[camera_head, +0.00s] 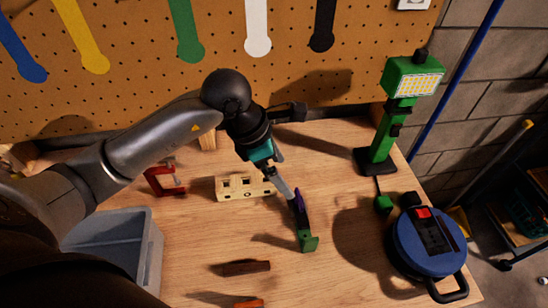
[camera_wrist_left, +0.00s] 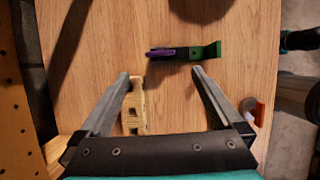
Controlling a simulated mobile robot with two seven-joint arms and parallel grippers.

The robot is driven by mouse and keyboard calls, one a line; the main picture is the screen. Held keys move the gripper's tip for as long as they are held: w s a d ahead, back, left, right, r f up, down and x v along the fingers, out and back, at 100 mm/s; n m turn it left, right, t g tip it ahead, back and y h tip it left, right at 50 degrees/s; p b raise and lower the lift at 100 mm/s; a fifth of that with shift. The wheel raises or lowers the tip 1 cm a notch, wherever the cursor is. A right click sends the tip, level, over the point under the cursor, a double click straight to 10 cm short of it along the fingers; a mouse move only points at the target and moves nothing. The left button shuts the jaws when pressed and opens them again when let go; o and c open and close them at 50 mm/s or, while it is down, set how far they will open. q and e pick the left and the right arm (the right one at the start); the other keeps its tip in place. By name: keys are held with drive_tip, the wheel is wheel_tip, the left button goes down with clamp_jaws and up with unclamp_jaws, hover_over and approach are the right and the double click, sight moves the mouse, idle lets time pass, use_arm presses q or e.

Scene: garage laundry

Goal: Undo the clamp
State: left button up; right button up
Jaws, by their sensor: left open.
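A small red clamp-like tool (camera_head: 165,179) is at the left of the workbench, behind the grey bin; I cannot tell what it grips. A green and purple tool (camera_head: 306,238) is on the bench near the middle; it also shows in the left wrist view (camera_wrist_left: 203,51), just beyond the fingertips. My left gripper (camera_head: 285,184) is open and empty, pointing down above the bench near the purple end of that tool. My right gripper is not in view.
A pale block with holes (camera_head: 236,187) sits left of my gripper. Brown (camera_head: 246,267) and orange (camera_head: 249,303) pieces lie in front. A grey bin (camera_head: 150,255) is at left; a green lamp (camera_head: 380,150) and blue round device (camera_head: 413,257) stand at right. A pegboard (camera_head: 130,95) rises behind.

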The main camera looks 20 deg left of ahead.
use_arm(q)
drive_tip(key=v, duration=0.4)
drive_tip(key=shift+f, duration=0.1)
idle(0.4)
